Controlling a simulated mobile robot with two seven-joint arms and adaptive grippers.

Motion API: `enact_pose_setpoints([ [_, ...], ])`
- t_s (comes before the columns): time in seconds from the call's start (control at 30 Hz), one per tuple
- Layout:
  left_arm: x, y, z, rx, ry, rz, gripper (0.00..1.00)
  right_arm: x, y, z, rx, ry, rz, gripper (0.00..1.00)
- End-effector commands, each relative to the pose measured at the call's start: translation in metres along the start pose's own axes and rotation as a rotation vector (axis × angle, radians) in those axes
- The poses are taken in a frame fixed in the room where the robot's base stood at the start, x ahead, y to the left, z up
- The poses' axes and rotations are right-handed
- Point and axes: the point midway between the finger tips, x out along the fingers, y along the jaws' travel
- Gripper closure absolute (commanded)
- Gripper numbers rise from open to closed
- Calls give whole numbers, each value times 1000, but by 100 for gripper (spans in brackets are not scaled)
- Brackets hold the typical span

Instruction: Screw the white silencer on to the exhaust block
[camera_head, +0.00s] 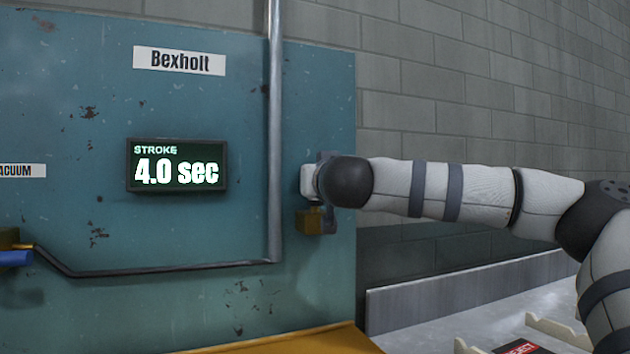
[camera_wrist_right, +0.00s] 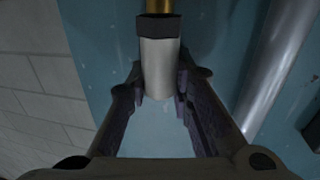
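The white silencer (camera_wrist_right: 160,65) is a pale cylinder with a dark collar at one end, in the right wrist view. Both fingers of my right gripper (camera_wrist_right: 160,88) flank it and appear closed on its sides. Its collar lines up with a brass part (camera_wrist_right: 159,6), and I cannot tell whether it is threaded in. In the head view my right gripper (camera_head: 318,185) is at the teal panel, just above the brass exhaust block (camera_head: 308,221). The gripper hides much of that area, and I cannot clearly make out the silencer there. My left gripper is not in view.
A grey vertical pipe (camera_head: 275,130) runs close left of the gripper and bends left along the panel. A display (camera_head: 177,165) reads "STROKE 4.0 sec". A yellow ledge (camera_head: 290,342) lies below. A bench with a red "REJECT" label (camera_head: 522,347) is at lower right.

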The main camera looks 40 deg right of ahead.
Motion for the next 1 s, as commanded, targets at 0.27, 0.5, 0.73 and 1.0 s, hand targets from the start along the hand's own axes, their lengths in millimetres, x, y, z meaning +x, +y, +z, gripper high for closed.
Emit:
enact_pose_setpoints([
  [0.27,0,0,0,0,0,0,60,0,0,1,1,-4,-2,59],
  [0.5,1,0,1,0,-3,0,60,1,4,1,17,-5,-189,59],
  [0.73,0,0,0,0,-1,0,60,1,3,0,15,-1,-500,59],
  [1.0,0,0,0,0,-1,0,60,0,0,1,4,-1,-604,59],
])
